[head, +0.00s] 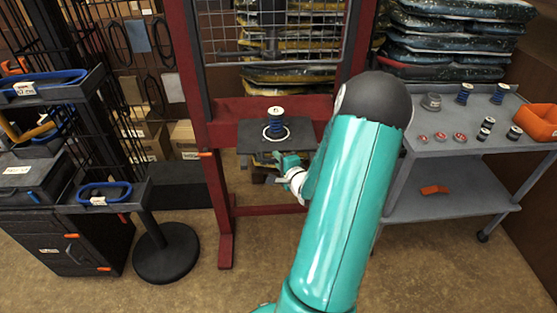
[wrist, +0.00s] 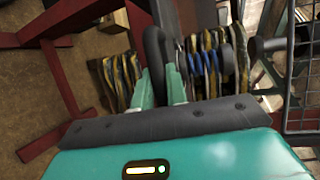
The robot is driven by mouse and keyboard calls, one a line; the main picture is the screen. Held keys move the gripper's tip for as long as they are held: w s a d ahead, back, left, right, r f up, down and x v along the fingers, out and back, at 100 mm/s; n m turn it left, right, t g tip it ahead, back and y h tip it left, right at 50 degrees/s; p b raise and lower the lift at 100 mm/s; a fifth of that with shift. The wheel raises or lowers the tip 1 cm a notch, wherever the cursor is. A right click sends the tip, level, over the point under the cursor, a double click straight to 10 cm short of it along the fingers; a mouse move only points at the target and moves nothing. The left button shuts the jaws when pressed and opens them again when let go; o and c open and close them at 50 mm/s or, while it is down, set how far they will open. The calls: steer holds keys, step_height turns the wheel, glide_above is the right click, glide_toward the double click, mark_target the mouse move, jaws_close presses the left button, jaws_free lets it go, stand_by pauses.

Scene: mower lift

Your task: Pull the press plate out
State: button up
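The press plate (head: 250,138) is a dark flat plate held level in the red press frame. A blue coil spring with a white spool (head: 276,122) stands on it. My gripper (head: 283,162) is at the plate's front edge, slightly below its top, partly hidden by my arm. In the wrist view my teal fingers (wrist: 162,88) stand apart, on either side of a dark curved handle (wrist: 156,45) at the plate's edge. I cannot tell whether they grip it. The blue spring (wrist: 206,62) shows just beyond, seen sideways.
The red frame (head: 190,70) has an upright on each side and a wire guard (head: 275,30) above the plate. A grey cart (head: 455,145) with springs and small parts stands right. A black stand (head: 165,252) and dark cabinet stand left. Floor before the press is clear.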

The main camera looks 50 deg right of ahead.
steer(key=o, duration=0.4)
steer(key=shift+o, duration=0.2)
steer(key=shift+s, duration=0.1)
steer(key=v, duration=1.3)
steer(key=shift+s, duration=0.25)
steer(key=shift+a+r, duration=0.1)
steer(key=shift+r, duration=0.05)
